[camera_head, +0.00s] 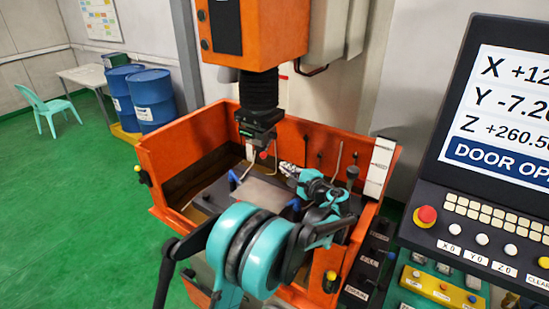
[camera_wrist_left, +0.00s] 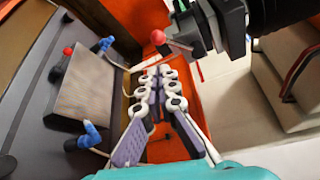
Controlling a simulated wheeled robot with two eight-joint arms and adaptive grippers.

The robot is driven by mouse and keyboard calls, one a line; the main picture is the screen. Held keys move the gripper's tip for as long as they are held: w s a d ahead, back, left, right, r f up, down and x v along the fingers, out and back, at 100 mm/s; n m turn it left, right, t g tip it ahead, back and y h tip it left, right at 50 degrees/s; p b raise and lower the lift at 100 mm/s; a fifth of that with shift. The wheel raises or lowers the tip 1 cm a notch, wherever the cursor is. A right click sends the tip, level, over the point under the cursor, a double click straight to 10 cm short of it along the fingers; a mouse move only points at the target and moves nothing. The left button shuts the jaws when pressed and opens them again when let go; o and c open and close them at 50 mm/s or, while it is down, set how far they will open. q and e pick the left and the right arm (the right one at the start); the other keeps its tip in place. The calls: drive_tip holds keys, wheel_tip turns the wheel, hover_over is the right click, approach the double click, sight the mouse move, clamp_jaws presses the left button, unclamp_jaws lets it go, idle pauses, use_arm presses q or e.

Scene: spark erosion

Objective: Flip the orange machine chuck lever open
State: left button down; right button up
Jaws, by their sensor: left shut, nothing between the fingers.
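The machine head is orange (camera_head: 262,35), with a black bellows and a dark chuck (camera_head: 258,128) hanging below it over the tank. A short lever with a red ball end (camera_head: 264,155) sticks out under the chuck; in the left wrist view the red ball (camera_wrist_left: 158,37) is at top centre, its thin rod running right to the chuck (camera_wrist_left: 195,25). My left gripper (camera_head: 284,166) is right of the ball in the head view. In the left wrist view its fingertips (camera_wrist_left: 160,73) are together and empty, below the ball and apart from it. My right gripper is not in view.
The orange tank (camera_head: 185,140) walls surround the work area. A grey block (camera_head: 258,192) sits inside among blue-handled clamps (camera_wrist_left: 90,130). A control panel (camera_head: 470,225) with a screen stands at right. Blue drums (camera_head: 152,98) stand far left.

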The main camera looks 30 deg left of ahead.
sight(268, 144)
use_arm(q)
drive_tip(key=p+x, duration=0.1)
drive_tip(key=x, duration=0.9)
drive_tip(key=shift+s+r+m, duration=0.25)
drive_tip(key=shift+m, duration=0.15)
drive_tip(key=r+m+g+p, duration=0.1)
drive_tip(key=r+m, duration=0.1)
drive_tip(key=s+r+m+g+h, duration=0.1)
drive_tip(key=r+m+g, duration=0.1)
drive_tip(key=r+m+g+p, duration=0.1)
drive_tip(key=r+m+g, duration=0.1)
drive_tip(key=shift+s+r+h+p, duration=0.15)
drive_tip(key=shift+s+h+p, duration=0.15)
drive_tip(key=shift+s, duration=0.1)
drive_tip(key=shift+w+r+m+g+p, duration=0.15)
drive_tip(key=shift+r+m+g+p, duration=0.1)
drive_tip(key=shift+r+m+g, duration=0.25)
drive_tip(key=shift+w+r+m+g+p, duration=0.15)
drive_tip(key=shift+r+m+g+p, duration=0.15)
drive_tip(key=shift+r+m, duration=0.3)
drive_tip(key=shift+w+r, duration=0.1)
drive_tip(key=shift+r, duration=0.05)
drive_tip(key=shift+r, duration=0.1)
idle(0.3)
